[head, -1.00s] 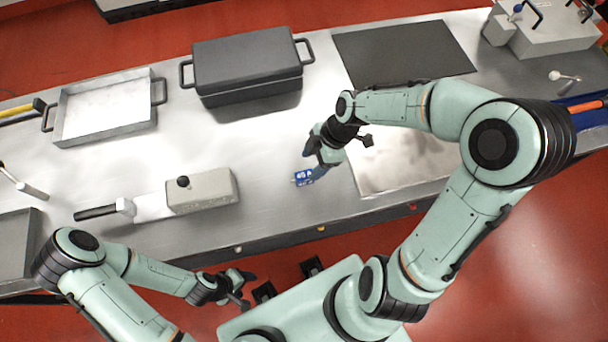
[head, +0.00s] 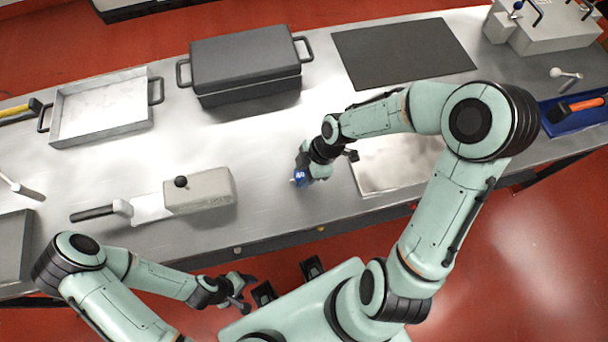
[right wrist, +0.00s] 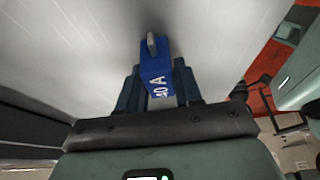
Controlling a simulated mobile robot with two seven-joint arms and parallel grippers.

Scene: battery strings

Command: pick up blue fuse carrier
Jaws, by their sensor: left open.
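The blue fuse carrier (head: 300,177) is at my right gripper, over the middle of the steel bench. In the right wrist view the fuse carrier (right wrist: 155,68) has white "40 A" lettering and a grey tab at its far end. My right gripper (head: 303,168) reaches down to it, and its two fingers (right wrist: 158,88) stand on either side of it. Whether they press on it cannot be told. The fingers hide part of the carrier in the head view. My left gripper (head: 243,292) is open and empty, in front of the bench's near edge.
A grey block with a black knob (head: 205,190) lies left of the carrier. A dark lidded box (head: 246,65) and a metal tray (head: 100,112) stand behind. A dark mat (head: 403,52) lies at the back right. Bare bench (head: 260,150) lies between the box and the carrier.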

